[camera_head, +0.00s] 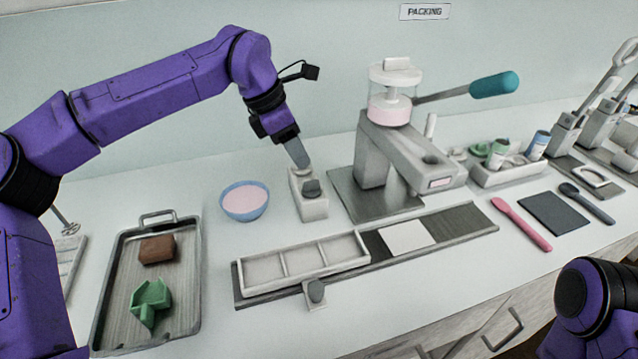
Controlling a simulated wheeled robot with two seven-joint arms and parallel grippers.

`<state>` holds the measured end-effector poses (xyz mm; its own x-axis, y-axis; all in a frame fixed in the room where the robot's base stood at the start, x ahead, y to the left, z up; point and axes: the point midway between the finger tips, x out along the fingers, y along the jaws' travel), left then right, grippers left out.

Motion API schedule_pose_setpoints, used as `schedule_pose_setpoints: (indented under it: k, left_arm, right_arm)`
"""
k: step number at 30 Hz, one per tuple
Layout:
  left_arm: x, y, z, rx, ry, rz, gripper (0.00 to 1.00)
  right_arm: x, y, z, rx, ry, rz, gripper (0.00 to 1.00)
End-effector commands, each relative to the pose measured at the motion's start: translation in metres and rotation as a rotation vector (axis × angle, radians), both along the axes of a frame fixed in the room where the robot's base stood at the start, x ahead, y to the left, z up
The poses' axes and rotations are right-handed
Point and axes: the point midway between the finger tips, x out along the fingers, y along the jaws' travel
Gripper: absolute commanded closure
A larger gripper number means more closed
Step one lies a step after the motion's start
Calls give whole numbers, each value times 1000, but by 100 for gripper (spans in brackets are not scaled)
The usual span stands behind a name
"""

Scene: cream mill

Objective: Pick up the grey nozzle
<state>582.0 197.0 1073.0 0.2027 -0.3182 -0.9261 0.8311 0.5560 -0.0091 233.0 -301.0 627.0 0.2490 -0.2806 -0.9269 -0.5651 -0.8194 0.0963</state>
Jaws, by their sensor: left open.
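A pale block-shaped stand (314,210) is on the counter, left of the press. A dark grey rounded piece (312,187) sits at its top front; this looks like the grey nozzle, though its shape is too small to be sure. My left gripper (302,163) points down at the back of the stand's top, just behind and above the grey piece. Its jaws are open, seen edge-on, so the gap between the fingers is hidden. A pale part shows right under the fingertips; I cannot tell whether they touch it. My right gripper is out of view.
The press (385,150) with its teal handle stands close on the right. A blue bowl (244,216) of pink cream is close on the left. A three-part mould (262,272) on a rail lies in front. A metal tray (117,315) holds brown and green pieces.

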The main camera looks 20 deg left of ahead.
Motion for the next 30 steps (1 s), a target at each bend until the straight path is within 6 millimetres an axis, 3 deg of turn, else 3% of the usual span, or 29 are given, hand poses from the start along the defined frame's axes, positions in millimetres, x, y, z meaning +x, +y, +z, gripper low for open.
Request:
schedule_pose_setpoints:
  k: [13, 21, 22, 25, 26, 30]
  left_arm:
    - [24, -19, -72, 1, 15, 4, 60]
    - [26, -21, -80, 0, 13, 4, 60]
    - [26, -21, -80, 0, 13, 5, 63]
    - [26, -21, -80, 0, 13, 5, 95]
    - [26, -21, -79, 0, 13, 5, 100]
    - [26, -21, -80, 0, 13, 5, 100]
  right_arm:
    - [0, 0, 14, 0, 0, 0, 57]
    - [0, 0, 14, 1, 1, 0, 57]
    - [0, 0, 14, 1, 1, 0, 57]
    - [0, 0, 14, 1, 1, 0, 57]
    - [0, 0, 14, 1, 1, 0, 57]
    - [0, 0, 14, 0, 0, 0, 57]
